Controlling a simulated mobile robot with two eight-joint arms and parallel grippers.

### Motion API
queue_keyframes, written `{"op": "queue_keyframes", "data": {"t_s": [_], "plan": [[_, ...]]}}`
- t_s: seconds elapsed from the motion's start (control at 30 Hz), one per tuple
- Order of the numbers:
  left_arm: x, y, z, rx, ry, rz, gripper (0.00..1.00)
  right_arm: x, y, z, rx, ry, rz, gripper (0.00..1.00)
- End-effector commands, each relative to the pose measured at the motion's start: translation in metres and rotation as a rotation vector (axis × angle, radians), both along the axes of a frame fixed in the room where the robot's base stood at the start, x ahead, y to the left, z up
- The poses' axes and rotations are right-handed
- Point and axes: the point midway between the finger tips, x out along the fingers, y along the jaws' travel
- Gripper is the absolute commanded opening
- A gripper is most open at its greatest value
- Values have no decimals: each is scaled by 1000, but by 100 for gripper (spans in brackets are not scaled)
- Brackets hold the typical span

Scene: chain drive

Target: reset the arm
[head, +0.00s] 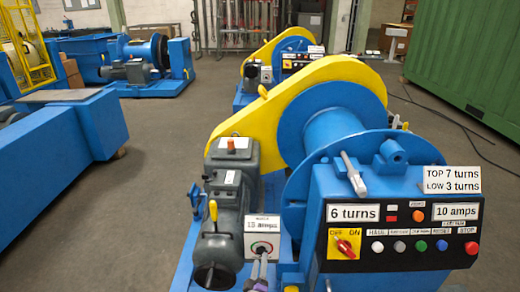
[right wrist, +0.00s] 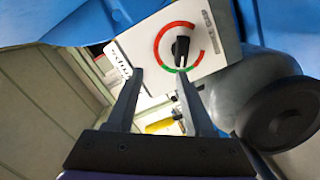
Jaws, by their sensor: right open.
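My right gripper (head: 262,262) shows small at the bottom of the head view, just below a white dial plate (head: 262,236) on the blue winch. In the right wrist view my right gripper (right wrist: 160,76) is open and empty, its two dark fingers pointing at the dial plate (right wrist: 205,35). A black knob (right wrist: 181,48) stands inside a red arc with a short green part. The fingertips are near the knob's lower side; I cannot tell whether they touch it. My left gripper is not in view.
The control panel (head: 326,240) carries a red-and-yellow switch (head: 346,243) and several coloured buttons. A grey motor (head: 226,210) with a yellow-handled lever (head: 213,211) stands left of the dial. A green container (head: 465,60) stands at right. Grey floor (head: 150,190) is open at left.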

Motion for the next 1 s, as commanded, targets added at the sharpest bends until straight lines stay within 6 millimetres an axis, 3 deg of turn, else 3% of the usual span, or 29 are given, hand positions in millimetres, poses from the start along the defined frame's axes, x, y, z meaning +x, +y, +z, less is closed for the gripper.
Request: {"op": "queue_keyframes", "data": {"t_s": [0.03, 0.27, 0.4, 0.47, 0.6, 0.73, 1.0], "plan": [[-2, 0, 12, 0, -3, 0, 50, -1, -14, 26, 17, 14, -30, 52], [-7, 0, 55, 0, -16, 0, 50, -18, -84, 123, 122, 119, -192, 52], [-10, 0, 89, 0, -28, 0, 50, -48, -132, 187, 209, 213, -303, 52], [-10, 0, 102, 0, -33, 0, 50, -65, -149, 210, 248, 255, -345, 52], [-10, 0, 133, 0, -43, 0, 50, -112, -184, 259, 344, 365, -432, 52], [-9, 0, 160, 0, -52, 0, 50, -165, -205, 294, 444, 477, -494, 52], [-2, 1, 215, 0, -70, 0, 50, -280, -212, 344, 676, 711, -545, 52]]}}
